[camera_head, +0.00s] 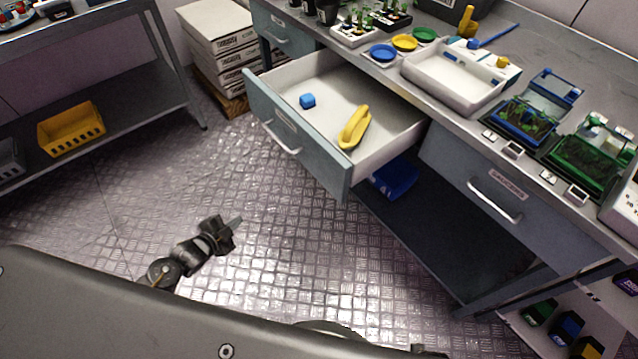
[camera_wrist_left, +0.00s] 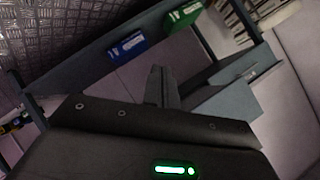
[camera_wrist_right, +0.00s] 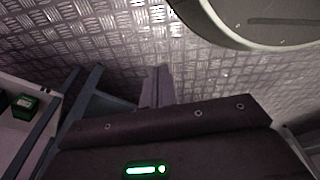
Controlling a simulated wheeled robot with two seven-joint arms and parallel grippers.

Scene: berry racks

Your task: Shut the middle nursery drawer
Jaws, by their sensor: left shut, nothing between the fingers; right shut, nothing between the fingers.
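The open drawer stands pulled far out from the bench in the head view. Its grey-blue front (camera_head: 325,167) carries a bar handle (camera_head: 280,139). My right gripper (camera_wrist_right: 158,84) shows only in the right wrist view, shut and empty above the floor. The drawer's label cannot be read.
Another drawer (camera_head: 495,190) at the right and one at the far left (camera_head: 284,35) look closed. The benchtop holds a white tray (camera_head: 453,88), coloured dishes and planters. A blue bin (camera_head: 396,177) sits below the open drawer. Stacked boxes (camera_head: 215,30) stand behind it. The floor in front is clear.

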